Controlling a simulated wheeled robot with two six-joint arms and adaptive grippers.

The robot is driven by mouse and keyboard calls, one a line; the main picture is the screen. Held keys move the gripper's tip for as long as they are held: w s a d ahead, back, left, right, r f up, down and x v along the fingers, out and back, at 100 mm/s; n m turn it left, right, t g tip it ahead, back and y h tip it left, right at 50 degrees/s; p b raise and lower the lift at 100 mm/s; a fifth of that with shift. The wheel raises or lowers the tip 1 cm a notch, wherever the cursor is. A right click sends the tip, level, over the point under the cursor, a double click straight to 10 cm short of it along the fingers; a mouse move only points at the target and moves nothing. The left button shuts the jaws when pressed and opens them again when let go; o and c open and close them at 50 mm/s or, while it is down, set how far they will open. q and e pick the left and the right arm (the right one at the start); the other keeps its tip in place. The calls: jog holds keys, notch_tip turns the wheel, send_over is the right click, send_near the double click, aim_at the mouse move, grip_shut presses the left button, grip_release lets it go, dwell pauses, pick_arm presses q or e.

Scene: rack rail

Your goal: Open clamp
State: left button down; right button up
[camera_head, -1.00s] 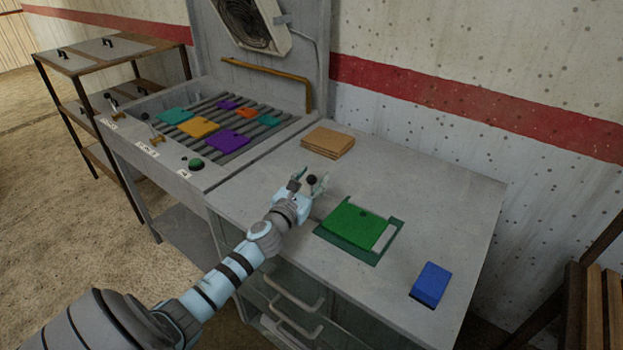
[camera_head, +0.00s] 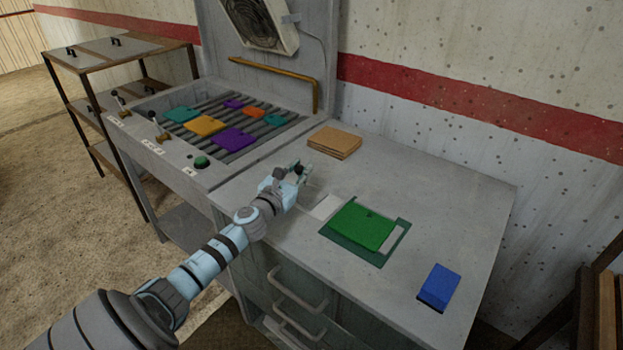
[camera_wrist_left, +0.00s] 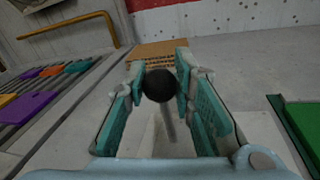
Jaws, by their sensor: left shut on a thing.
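My left gripper (camera_head: 293,173) is over the left part of the grey bench top, shut on a black ball knob (camera_wrist_left: 160,86). In the left wrist view the knob sits between the two teal finger pads, with a thin grey lever stem below it. The rest of the clamp is mostly hidden by the gripper in the head view. A green plate (camera_head: 362,225) lies in a dark green recess (camera_head: 340,249) to the right of the gripper. My right gripper is not in view.
A pale label-like patch (camera_head: 325,207) lies on the bench top beside the gripper. Brown boards (camera_head: 334,142) are stacked behind it. A blue block (camera_head: 439,287) is at the front right. Coloured plates lie on the slatted rack (camera_head: 235,150) at left, near small levers and a green button (camera_head: 201,162).

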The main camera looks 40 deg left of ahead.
pick_arm(q)
jog(key=c, duration=1.3)
grip_release()
jog(key=shift+d, duration=0.1)
jog(key=shift+c, duration=0.2)
jog(key=v, duration=1.2)
jog(key=shift+s, duration=0.1)
